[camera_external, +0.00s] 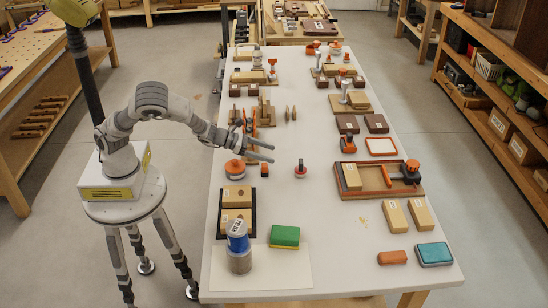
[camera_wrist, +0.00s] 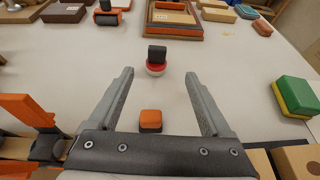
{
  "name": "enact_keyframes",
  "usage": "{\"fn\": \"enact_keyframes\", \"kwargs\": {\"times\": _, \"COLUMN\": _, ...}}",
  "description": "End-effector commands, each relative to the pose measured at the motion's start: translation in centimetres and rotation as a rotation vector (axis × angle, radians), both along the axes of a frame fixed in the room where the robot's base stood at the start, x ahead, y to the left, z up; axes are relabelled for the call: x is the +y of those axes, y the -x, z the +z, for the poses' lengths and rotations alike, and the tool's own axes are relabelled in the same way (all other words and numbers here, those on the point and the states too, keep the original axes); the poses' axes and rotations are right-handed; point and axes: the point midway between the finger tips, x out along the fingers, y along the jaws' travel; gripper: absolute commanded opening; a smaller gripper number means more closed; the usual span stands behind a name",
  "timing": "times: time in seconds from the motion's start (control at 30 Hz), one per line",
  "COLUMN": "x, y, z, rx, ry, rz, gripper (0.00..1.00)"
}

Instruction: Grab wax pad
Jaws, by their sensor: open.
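No label reads as wax pad, so I cannot tell for certain which thing it is. A small round red and white piece with a dark knob (camera_external: 300,169) stands on the table; in the wrist view it (camera_wrist: 156,61) is just beyond the fingertips, between their lines. A small orange block with a dark base (camera_wrist: 150,121) lies nearer, under the gap between the fingers; it also shows in the external view (camera_external: 264,170). My gripper (camera_external: 272,152) is open and empty above the table, left of the round piece. Its fingers (camera_wrist: 159,74) are spread wide.
A green and yellow sponge block (camera_external: 285,236), a blue can (camera_external: 237,236) and an orange round piece (camera_external: 235,168) are near. A brown tray (camera_external: 400,193) with an orange tool lies right. A teal block (camera_external: 434,254) is at front right. The table middle (camera_external: 325,215) is clear.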

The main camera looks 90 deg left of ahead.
Motion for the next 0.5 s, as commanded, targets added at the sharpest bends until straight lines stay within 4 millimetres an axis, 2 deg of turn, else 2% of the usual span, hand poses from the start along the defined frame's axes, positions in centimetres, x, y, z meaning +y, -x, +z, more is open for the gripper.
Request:
{"fn": "enact_keyframes", "kwargs": {"times": 0.1, "x": -0.1, "y": -2.3, "z": -1.1, "rx": -0.001, "ry": 0.0, "rz": 0.0, "gripper": 0.82}}
{"fn": "enact_keyframes", "kwargs": {"times": 0.3, "x": -0.3, "y": -5.8, "z": -2.6, "rx": 0.001, "ry": 0.002, "rz": 0.001, "gripper": 0.82}}
{"fn": "enact_keyframes", "kwargs": {"times": 0.5, "x": -0.4, "y": -8.0, "z": -3.4, "rx": 0.001, "ry": 0.004, "rz": 0.002, "gripper": 0.82}}
